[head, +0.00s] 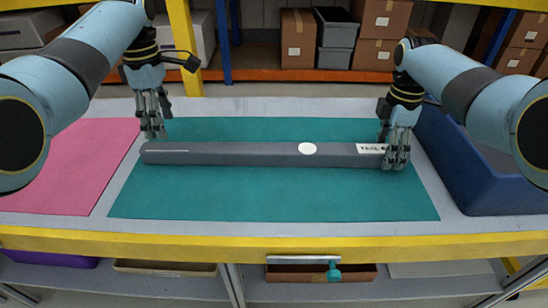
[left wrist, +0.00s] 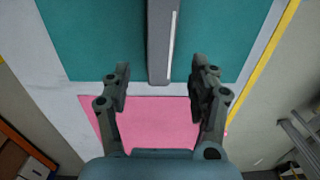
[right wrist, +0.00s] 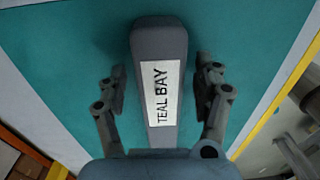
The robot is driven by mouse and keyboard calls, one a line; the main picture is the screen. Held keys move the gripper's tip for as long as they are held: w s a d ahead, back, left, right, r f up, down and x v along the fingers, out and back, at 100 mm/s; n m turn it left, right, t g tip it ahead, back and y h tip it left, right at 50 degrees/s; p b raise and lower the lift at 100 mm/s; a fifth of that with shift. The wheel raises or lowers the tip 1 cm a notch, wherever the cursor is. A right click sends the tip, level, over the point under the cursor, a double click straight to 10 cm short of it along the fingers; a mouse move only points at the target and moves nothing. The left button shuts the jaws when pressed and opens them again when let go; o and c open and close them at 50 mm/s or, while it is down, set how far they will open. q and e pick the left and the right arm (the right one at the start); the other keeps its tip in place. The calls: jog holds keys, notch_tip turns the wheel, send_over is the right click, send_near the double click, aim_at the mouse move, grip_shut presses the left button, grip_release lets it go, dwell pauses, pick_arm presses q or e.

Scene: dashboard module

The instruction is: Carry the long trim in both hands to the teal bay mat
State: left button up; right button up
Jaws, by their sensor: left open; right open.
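The long grey trim (head: 240,154) lies flat across the teal bay mat (head: 270,200), with a white dot and a "TEAL BAY" label near its right end. My left gripper (head: 154,134) is open at the trim's left end. My right gripper (head: 396,163) is open at the labelled right end. In the right wrist view its fingers (right wrist: 160,85) stand apart on either side of the trim (right wrist: 160,45), with gaps showing.
A pink mat (head: 70,170) lies to the left on the table. A dark blue bin (head: 470,165) stands to the right. The yellow table edge (head: 270,245) runs along the front. The teal mat is bare in front of and behind the trim.

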jog(key=shift+r, duration=0.2)
pick_arm(q)
notch_tip(320, 180, up, 4)
jog(key=shift+f, duration=0.1)
pick_arm(e)
notch_tip(320, 180, up, 12)
jog(key=shift+w+f, duration=0.2)
